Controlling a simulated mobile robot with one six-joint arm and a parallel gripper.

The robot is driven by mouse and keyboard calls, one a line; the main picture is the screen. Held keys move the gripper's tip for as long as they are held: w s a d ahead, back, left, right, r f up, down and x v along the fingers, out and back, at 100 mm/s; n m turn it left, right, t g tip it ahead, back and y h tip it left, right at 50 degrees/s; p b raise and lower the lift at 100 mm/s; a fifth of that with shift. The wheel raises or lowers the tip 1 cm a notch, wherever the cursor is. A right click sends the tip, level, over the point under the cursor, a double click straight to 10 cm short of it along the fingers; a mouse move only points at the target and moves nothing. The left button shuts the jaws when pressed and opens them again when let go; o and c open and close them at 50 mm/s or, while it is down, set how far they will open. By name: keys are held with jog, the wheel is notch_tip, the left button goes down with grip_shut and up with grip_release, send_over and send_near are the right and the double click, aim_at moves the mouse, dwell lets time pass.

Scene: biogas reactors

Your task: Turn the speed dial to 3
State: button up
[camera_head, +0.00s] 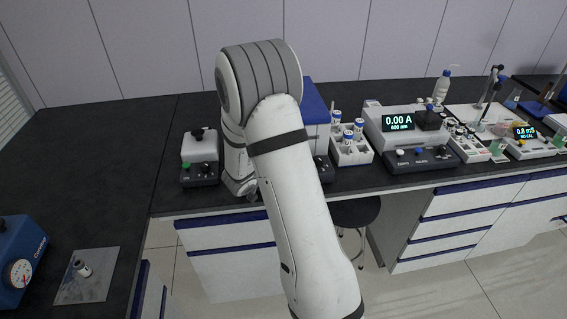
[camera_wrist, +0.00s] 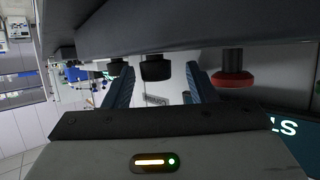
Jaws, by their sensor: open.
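In the wrist view my gripper (camera_wrist: 158,85) is open, with one dark blue finger on each side of a black knob (camera_wrist: 157,68). The knob looks like the dial; a gap shows on both sides and I see no contact. Its pointer and any numbers cannot be read. A red-rimmed knob (camera_wrist: 233,72) sits to the right, outside the fingers. In the head view my arm hides most of a blue and white device (camera_head: 316,105) with a dark front panel, and my fingertips are hidden.
A small white and black unit (camera_head: 199,160) stands left of my arm. A vial rack (camera_head: 350,150) and a photometer reading 0.00 A (camera_head: 400,125) stand to the right. A blue device with a gauge (camera_head: 18,262) is at lower left. The left counter is mostly clear.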

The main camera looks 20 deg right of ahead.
jog(key=v, duration=0.8)
dwell(0.4)
